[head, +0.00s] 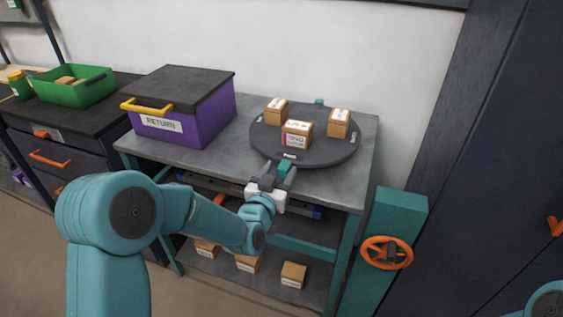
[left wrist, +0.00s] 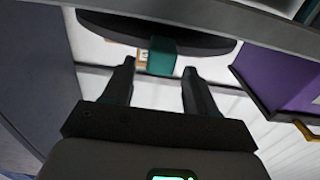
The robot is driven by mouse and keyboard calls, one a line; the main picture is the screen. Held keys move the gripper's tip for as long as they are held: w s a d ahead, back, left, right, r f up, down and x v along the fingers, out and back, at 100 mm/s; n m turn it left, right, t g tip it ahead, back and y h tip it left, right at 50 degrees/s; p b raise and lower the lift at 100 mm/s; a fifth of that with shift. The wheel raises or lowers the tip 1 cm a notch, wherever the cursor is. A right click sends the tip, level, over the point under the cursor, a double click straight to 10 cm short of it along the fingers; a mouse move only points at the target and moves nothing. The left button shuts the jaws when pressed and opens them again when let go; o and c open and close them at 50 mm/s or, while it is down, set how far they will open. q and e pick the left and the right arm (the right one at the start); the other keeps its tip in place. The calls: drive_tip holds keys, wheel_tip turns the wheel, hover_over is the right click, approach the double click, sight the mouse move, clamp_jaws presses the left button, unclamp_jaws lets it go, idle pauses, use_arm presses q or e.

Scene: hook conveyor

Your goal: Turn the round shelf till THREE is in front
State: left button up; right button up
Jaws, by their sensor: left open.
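The round shelf (head: 322,154) is a dark grey disc on the grey table, with three small cardboard boxes on top. The front box (head: 296,134) has a label with a purple patch; the others stand at back left (head: 276,111) and right (head: 339,123). Small labels on the rim are too small to read. A teal peg (head: 287,168) sticks out at the front edge. My left gripper (head: 274,174) is open at this peg. In the left wrist view the peg (left wrist: 162,56) lies between the open fingertips (left wrist: 158,68), with gaps at both sides. My right gripper is out of view.
A purple RETURN box (head: 208,122) with a yellow handle stands left of the shelf. A green bin (head: 75,90) is farther left. An orange handwheel (head: 387,252) on a teal post is at the right. Boxes (head: 292,275) lie on the lower shelf.

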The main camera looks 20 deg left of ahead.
use_arm(q)
drive_tip(key=shift+w+f, duration=0.1)
drive_tip(key=shift+w, duration=0.65)
drive_tip(key=shift+s, duration=0.15)
clamp_jaws()
